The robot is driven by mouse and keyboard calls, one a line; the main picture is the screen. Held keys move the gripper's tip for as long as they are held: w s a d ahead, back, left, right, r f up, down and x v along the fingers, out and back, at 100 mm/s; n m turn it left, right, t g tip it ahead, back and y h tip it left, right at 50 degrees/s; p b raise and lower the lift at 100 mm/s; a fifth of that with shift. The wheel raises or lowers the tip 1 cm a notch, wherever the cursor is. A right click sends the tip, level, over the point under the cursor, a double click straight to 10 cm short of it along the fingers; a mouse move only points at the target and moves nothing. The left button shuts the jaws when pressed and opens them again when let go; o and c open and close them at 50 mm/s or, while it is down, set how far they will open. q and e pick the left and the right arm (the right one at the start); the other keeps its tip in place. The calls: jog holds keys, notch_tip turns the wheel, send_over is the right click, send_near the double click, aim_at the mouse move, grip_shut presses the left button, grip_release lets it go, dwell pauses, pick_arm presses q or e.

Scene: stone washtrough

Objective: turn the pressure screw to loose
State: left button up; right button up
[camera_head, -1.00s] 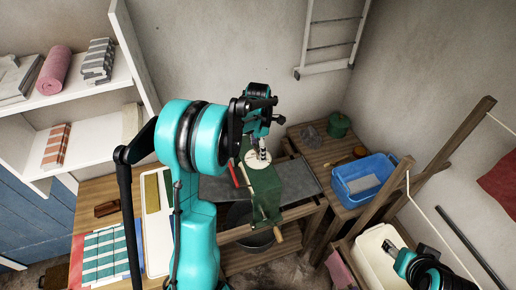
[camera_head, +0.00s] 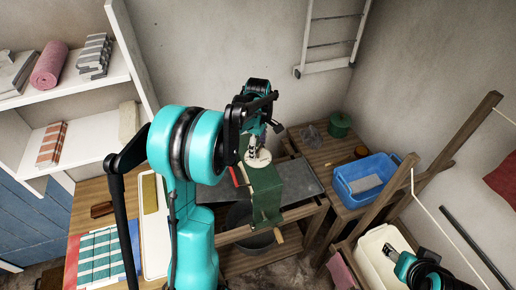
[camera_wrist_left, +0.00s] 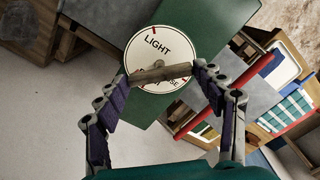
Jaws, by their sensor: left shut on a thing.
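The pressure screw's wooden bar handle (camera_wrist_left: 160,73) sits over a round white dial (camera_wrist_left: 148,48) in the left wrist view. A red mark shows at the rim near LIGHT. My left gripper (camera_wrist_left: 161,76) is shut on the bar, a fingertip at each end. In the head view my left gripper (camera_head: 259,136) points down above the dial (camera_head: 258,158) on the green wringer (camera_head: 265,192). My right gripper (camera_head: 394,253) is low at the right; its jaws are unclear.
A blue tub (camera_head: 366,180) stands on the wooden table at the right. A cream basin (camera_head: 372,246) is below my right gripper. Wooden posts (camera_head: 470,130) rise at the right. Shelves (camera_head: 75,85) with towels are at the left. A green pot (camera_head: 340,125) stands behind.

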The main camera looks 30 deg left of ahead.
pick_arm(q)
jog(key=m+b, duration=0.1)
jog(key=m, duration=0.4)
jog(key=shift+f+m, duration=0.1)
jog(key=shift+m, duration=0.2)
jog(key=m+b, duration=0.1)
jog(key=m, duration=1)
jog(key=shift+m+b, duration=0.3)
jog(key=shift+m, duration=0.1)
jog(key=m, duration=1.1)
jog(key=shift+m+b, duration=0.3)
jog(key=shift+b, duration=0.05)
jog(key=m, duration=0.5)
jog(key=shift+m, duration=0.3)
jog(key=m, duration=1)
jog(key=shift+m, duration=0.4)
